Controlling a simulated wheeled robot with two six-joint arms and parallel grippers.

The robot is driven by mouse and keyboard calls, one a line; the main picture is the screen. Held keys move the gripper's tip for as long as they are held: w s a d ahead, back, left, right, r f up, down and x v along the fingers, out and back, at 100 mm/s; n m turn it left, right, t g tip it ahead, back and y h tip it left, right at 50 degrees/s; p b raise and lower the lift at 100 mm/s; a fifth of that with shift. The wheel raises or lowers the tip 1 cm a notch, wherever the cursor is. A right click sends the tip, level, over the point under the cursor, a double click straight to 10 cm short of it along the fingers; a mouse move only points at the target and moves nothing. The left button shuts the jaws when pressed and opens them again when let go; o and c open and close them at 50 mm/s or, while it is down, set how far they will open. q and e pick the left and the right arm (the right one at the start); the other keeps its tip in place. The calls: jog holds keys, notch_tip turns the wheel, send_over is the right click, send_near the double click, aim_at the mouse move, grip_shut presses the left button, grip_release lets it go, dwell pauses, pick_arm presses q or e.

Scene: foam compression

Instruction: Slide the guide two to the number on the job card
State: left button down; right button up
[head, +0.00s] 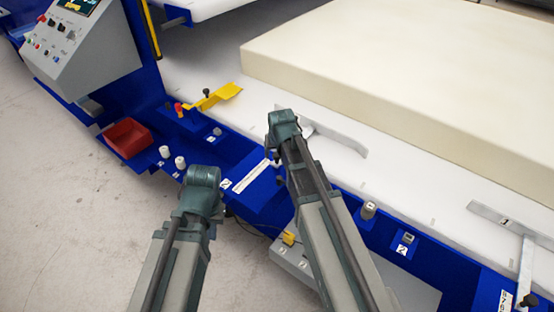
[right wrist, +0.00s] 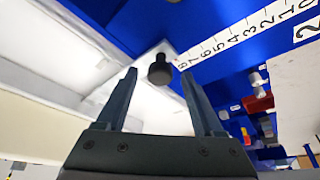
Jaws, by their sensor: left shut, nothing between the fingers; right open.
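Guide two is a pale metal bar (head: 340,137) on the white bed, partly hidden by my right arm in the head view. Its black knob (right wrist: 160,70) shows in the right wrist view, between and beyond the fingers of my open right gripper (right wrist: 160,80); contact cannot be told. The number strip (right wrist: 235,38) beside it runs from 0 to about 8, with a label "2" (right wrist: 308,27) near the 0 end. The knob is near the 8 end. My left gripper (head: 205,178) is shut and empty above the front rail, its fingers mostly hidden. I cannot make out a job card.
A large cream foam block (head: 400,85) lies on the bed. Another guide (head: 500,220) with a black knob is at the right. A yellow lever (head: 215,97), a red bin (head: 127,138) and white knobs (head: 164,151) are at the left. A grey console (head: 80,50) stands beyond.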

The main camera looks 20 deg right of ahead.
jog(key=shift+f, duration=0.1)
grip_shut()
dwell(0.3)
dwell(1.1)
